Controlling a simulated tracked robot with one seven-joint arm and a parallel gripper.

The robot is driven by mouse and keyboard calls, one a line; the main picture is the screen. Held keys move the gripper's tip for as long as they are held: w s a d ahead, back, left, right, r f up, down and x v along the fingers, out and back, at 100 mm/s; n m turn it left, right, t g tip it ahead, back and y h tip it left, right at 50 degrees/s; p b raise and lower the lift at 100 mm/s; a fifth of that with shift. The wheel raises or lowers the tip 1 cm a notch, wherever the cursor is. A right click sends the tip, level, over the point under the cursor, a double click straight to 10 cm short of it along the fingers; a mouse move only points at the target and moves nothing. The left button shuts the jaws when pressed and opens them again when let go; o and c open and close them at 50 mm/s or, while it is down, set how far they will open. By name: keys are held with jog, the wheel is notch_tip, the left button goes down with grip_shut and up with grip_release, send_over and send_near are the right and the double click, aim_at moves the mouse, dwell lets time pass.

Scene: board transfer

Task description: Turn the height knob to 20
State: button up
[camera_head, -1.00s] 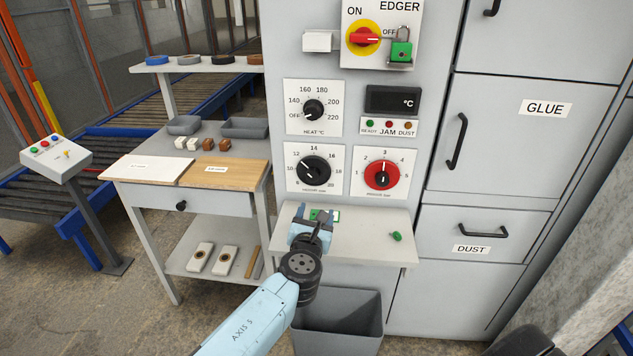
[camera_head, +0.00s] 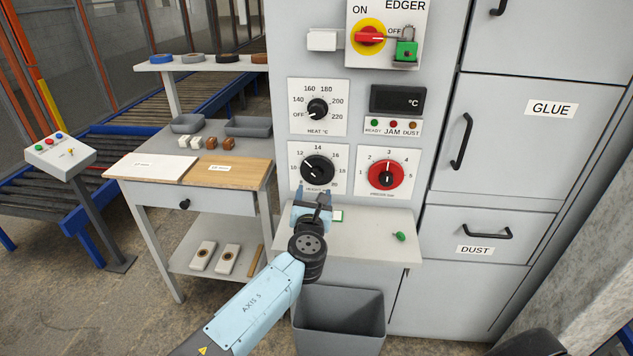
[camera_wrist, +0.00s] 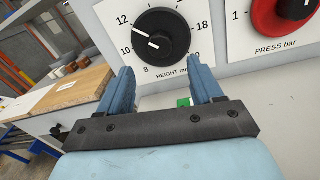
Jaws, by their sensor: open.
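The height knob (camera_head: 318,170) is a round black dial with a white pointer line, on a white plate on the grey machine front. It also shows in the wrist view (camera_wrist: 162,36). Its pointer aims up and left, between the 10 and 12 marks. The 20 at the plate's lower right is partly hidden by a finger in the wrist view. My gripper (camera_head: 314,192) is open and empty, just below the knob. In the wrist view its two blue fingers (camera_wrist: 163,78) stand apart below the dial, not around it.
The red press knob (camera_head: 387,174) is right of the height knob, and the heat knob (camera_head: 318,108) is above it. A shelf (camera_head: 365,243) with a green item (camera_head: 399,237) juts out below. A grey bin (camera_head: 340,318) stands under it. A workbench (camera_head: 190,196) is at left.

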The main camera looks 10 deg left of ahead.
aim_at(316, 177)
jog(key=shift+w+a, duration=0.2)
jog(key=shift+w, duration=3.35)
jog(key=c, duration=1)
